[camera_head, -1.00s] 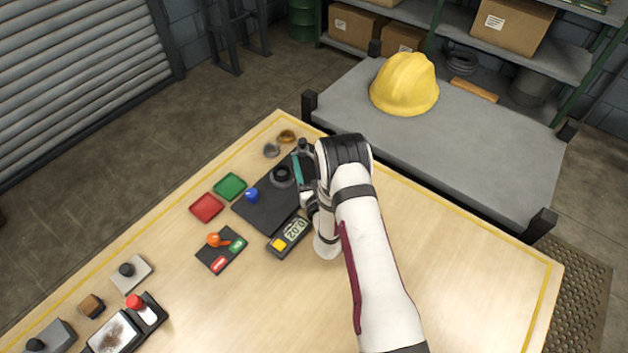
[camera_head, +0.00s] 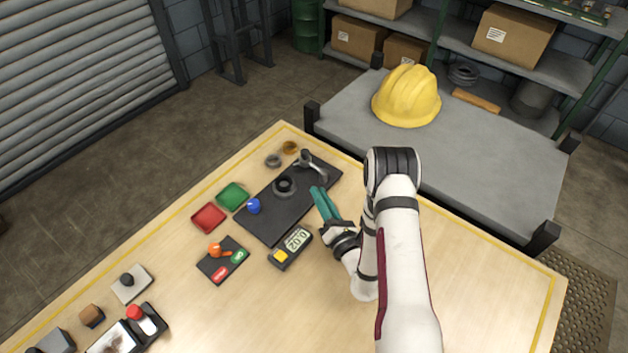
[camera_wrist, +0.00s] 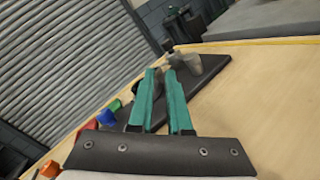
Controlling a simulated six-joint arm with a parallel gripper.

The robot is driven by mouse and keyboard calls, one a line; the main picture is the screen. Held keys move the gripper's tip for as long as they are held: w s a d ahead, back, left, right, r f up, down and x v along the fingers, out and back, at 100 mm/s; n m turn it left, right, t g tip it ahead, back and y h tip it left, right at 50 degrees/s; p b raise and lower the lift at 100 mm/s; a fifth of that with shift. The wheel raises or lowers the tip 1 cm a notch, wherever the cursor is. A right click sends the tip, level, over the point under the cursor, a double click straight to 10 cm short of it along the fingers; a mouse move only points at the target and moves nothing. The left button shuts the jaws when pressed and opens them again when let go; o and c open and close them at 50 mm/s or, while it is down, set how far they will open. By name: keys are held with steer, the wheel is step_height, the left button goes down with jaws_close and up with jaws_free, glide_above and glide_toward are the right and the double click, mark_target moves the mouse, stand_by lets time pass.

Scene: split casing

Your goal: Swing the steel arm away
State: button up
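The steel arm (camera_head: 313,167) sits at the far right end of a dark plate (camera_head: 262,222), slanting down to the right from its upright end. A dark round ring-shaped part (camera_head: 284,187) sits on the plate to its left, apart from it. In the wrist view a grey metal piece, seemingly the steel arm (camera_wrist: 192,66), shows just beyond the fingertips. My gripper (camera_head: 317,188) has teal fingers, also in the wrist view (camera_wrist: 160,72). They are apart with a gap between them and nothing held. They are near the plate's right edge, clear of the steel arm.
A blue knob (camera_head: 254,206), green tray (camera_head: 233,195) and red tray (camera_head: 208,218) lie left. A grey ring (camera_head: 273,160) and brass piece (camera_head: 290,147) lie behind the plate. A display unit (camera_head: 291,248) is in front. The table's right side is clear.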

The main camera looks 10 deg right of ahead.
steer(key=d+m+y, duration=0.1)
steer(key=m, duration=0.1)
steer(key=s+d+m+g+y, duration=0.1)
steer(key=m, duration=0.1)
steer(key=m+y, duration=0.2)
steer(key=shift+s+d+m+g, duration=0.3)
steer(key=shift+d+g, duration=0.1)
jaws_close()
steer(key=shift+s+d+m+y, duration=0.1)
steer(key=shift+s+m+y, duration=0.05)
steer(key=shift+m+y, duration=0.15)
steer(key=shift+w+a+g, duration=0.2)
steer(key=shift+g, duration=0.1)
steer(key=x, duration=0.8)
steer(key=shift+w+a+r, duration=0.1)
steer(key=shift+w+a, duration=0.15)
steer(key=shift+w, duration=0.05)
steer(key=w, duration=0.3)
steer(key=shift+w+d, duration=0.25)
steer(key=shift+w, duration=0.1)
steer(key=shift+w+d, duration=0.1)
steer(key=shift+w, duration=0.3)
